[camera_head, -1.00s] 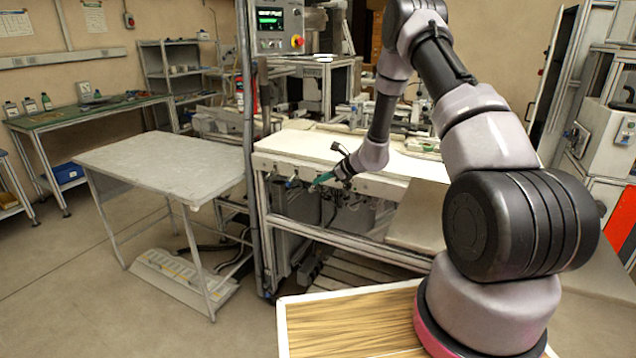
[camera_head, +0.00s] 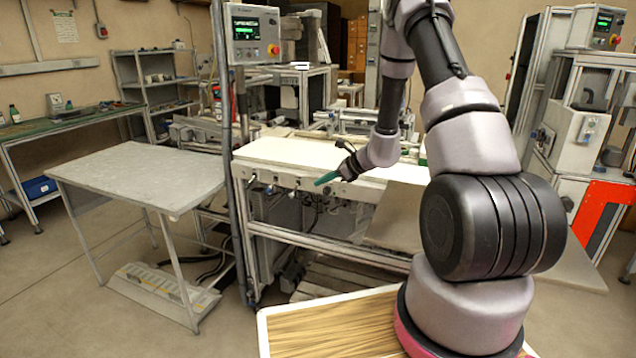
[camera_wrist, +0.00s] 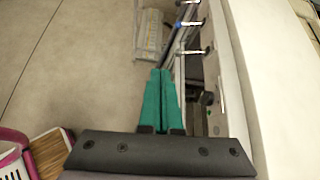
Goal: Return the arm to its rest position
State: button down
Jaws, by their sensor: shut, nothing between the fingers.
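My gripper (camera_head: 327,179) has green fingers and hangs at the end of my bent arm, in front of the near edge of the white-topped workbench (camera_head: 290,152). In the wrist view the two green fingers of my gripper (camera_wrist: 159,100) lie together, shut, with nothing between them. They point over the floor, beside the bench's frame and white top (camera_wrist: 262,90). My arm reaches up from its base, then down to the gripper. No tape reel can be made out in either view.
A grey table (camera_head: 140,178) stands at the left, with a white rack (camera_head: 165,290) beneath it. A metal post with a control panel (camera_head: 252,35) rises left of the bench. A machine with an orange panel (camera_head: 598,215) stands at the right. Open floor lies at the lower left.

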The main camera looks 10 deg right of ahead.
jog(key=s+a+r+n+g, duration=0.1)
jog(key=s+a+r+n, duration=0.35)
jog(key=r, duration=0.75)
jog(key=s+a+r+n+g, duration=0.1)
jog(key=s+r+n+g, duration=0.1)
jog(key=s+r+n, duration=0.6)
jog(key=s+d+r+n+t+h, duration=0.1)
jog(key=s+d+r+n+h, duration=0.2)
jog(key=s+r, duration=0.4)
jog(key=s+d+r+n+t+h, duration=0.2)
jog(key=s+r, duration=0.5)
jog(key=s, duration=0.7)
jog(key=d+n+h, duration=0.1)
jog(key=d+n, duration=0.1)
jog(key=n, duration=0.1)
jog(key=shift+d, duration=0.15)
